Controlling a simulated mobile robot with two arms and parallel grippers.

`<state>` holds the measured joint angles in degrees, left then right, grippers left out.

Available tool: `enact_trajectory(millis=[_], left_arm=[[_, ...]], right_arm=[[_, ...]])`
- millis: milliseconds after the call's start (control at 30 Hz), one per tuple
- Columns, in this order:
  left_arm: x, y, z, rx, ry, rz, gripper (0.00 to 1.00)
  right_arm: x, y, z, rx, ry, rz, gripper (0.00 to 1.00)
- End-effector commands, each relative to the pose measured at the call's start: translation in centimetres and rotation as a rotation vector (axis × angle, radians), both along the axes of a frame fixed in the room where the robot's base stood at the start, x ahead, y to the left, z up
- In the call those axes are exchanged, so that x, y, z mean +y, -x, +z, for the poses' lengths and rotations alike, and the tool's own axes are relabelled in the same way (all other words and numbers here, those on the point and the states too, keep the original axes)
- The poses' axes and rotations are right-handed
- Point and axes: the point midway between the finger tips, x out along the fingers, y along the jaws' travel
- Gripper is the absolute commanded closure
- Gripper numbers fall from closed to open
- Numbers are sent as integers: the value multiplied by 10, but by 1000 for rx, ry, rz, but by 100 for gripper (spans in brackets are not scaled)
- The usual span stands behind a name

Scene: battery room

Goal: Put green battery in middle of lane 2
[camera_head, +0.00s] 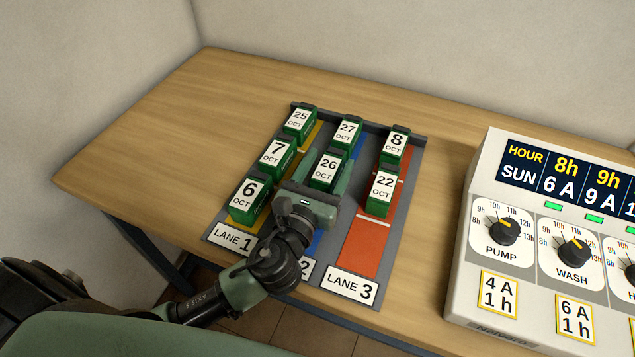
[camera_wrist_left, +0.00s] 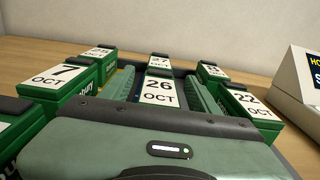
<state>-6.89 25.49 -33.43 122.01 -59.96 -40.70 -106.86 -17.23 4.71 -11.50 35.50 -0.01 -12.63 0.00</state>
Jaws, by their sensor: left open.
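The green battery labelled 26 OCT (camera_head: 327,166) stands upright in the middle of lane 2 (camera_head: 318,243), in front of the green battery labelled 27 OCT (camera_head: 347,130). My left gripper (camera_head: 320,181) is open, with one finger on each side of the 26 OCT battery. In the left wrist view the 26 OCT battery (camera_wrist_left: 159,90) stands between the two fingers, with gaps showing beside it. The lane 2 label is mostly hidden by my left wrist. My right gripper is not in view.
Lane 1 (camera_head: 232,237) holds green batteries 25 (camera_head: 300,122), 7 (camera_head: 277,155) and 6 (camera_head: 250,200). Lane 3 (camera_head: 367,247) holds 8 (camera_head: 396,145) and 22 (camera_head: 382,190); its front is bare. A control panel (camera_head: 480,200) stands at the right. The table's left side is clear.

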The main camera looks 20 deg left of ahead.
Motion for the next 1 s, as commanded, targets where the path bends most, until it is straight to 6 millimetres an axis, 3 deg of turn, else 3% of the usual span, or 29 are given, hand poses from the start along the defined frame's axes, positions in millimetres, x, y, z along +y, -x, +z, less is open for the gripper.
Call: enact_trajectory(millis=[300,500,700,1000], left_arm=[[2,67,-5,7,1,-2,39],[3,101,-4,6,0,-1,39],[3,114,-2,3,1,-1,39],[4,114,-1,2,0,-1,39]], right_arm=[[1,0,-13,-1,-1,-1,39],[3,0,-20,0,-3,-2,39],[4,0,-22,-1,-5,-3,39],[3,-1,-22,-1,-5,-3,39]])
